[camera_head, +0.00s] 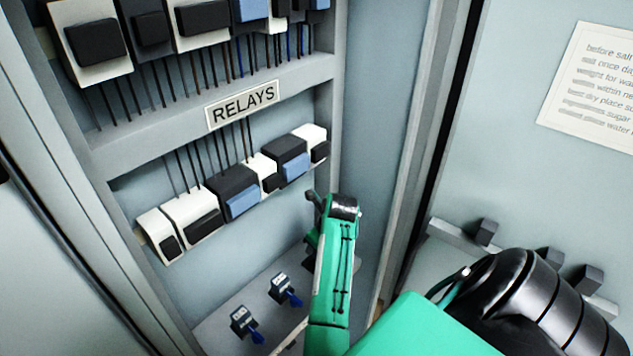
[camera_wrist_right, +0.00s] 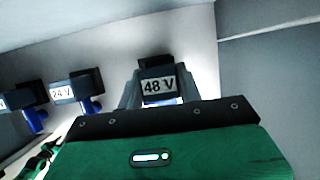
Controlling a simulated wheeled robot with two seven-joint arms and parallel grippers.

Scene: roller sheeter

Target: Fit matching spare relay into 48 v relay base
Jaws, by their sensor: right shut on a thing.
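A dark block labelled 48 V (camera_wrist_right: 158,87), with a blue part below its label, sits between the fingers of my right gripper (camera_wrist_right: 158,92) in the right wrist view. The gripper is shut on this block, apparently a spare relay. In the head view my right arm hides the block. Another labelled 24 V (camera_wrist_right: 62,93) stands to its left. Two such spares (camera_head: 280,288) show on the cabinet's lower ledge in the head view. Relay bases (camera_head: 240,200), white and dark, line the row under the RELAYS sign; I cannot read which is 48 V. My left gripper is not in view.
The RELAYS sign (camera_head: 242,105) is on a grey crossbar, with an upper row of wired units (camera_head: 95,40) above. Thin wires run down to the lower row. The cabinet side wall is right of my arm. A rail with dark blocks (camera_head: 484,232) is further right.

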